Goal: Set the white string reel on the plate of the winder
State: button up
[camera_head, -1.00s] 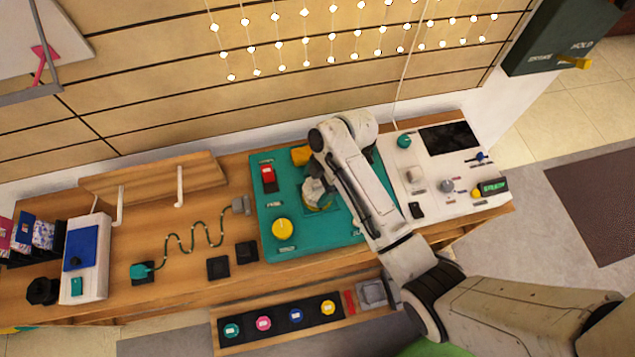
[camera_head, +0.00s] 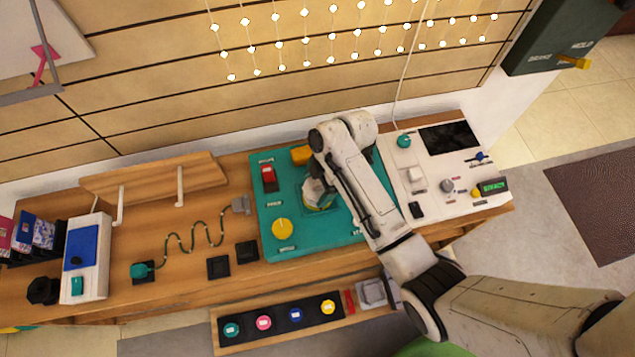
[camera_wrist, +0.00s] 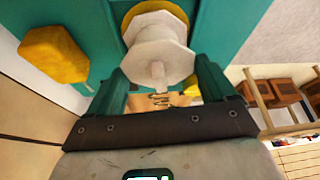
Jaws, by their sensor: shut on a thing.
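My gripper (camera_wrist: 160,76) has dark teal fingers on both sides of the white string reel (camera_wrist: 158,54) and is shut on it. The reel shows pale octagonal faces and a short stem pointing toward the wrist camera. Behind its far end, the rim of a yellow round plate (camera_wrist: 180,12) shows on the teal winder panel (camera_wrist: 212,40). I cannot tell whether reel and plate touch. In the head view, my gripper (camera_head: 318,192) is over the middle of the teal panel (camera_head: 263,222), and my arm partly hides the spot.
A yellow knob (camera_head: 283,229), a red switch (camera_head: 269,178) and a yellow block (camera_head: 301,155) stand on the panel around my gripper. The yellow block also shows at left in the wrist view (camera_wrist: 52,54). A white control board (camera_head: 440,205) lies to the right.

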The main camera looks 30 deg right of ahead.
jog(key=shift+f+b, duration=0.4)
jog(key=shift+f, duration=0.2)
dwell(0.5)
jog(key=o, duration=0.9)
jog(key=shift+c, duration=0.2)
jog(key=shift+r, duration=0.1)
jog(key=shift+r+p, duration=4.1)
jog(key=shift+r, duration=0.35)
